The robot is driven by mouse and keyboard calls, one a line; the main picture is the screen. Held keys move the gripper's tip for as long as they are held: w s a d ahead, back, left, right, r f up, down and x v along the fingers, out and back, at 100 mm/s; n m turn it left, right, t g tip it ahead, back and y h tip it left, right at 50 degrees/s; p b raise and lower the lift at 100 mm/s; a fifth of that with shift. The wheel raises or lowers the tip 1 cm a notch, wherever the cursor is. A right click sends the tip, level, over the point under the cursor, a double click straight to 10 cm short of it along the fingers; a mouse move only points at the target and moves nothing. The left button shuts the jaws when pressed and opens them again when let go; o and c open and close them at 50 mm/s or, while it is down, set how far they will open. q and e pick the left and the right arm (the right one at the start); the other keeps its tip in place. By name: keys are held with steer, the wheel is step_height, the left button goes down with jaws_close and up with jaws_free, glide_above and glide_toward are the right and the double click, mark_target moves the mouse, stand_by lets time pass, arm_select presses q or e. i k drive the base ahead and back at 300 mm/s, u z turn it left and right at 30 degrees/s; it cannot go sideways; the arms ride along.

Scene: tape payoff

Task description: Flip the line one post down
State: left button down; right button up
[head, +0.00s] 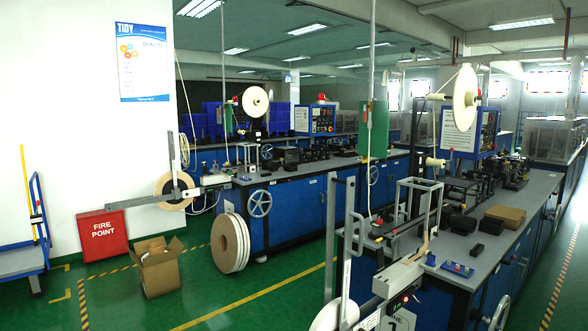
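Neither of my grippers shows in the head view.
The right workbench (522,212) carries a cardboard-coloured box (506,215) and a blue switch strip (457,269). A second bench (283,178) stands behind. Large reels (230,243) and an open carton (158,268) stand on the floor at left. Green floor (262,288) is clear between.

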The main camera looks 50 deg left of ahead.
mark_target(332, 179)
steer(key=u, duration=0.15)
steer(key=i, duration=0.55)
steer(key=u, duration=0.35)
steer(key=k, duration=0.9)
steer(key=u, duration=0.15)
steer(key=i, duration=0.75)
steer(key=u, duration=0.05)
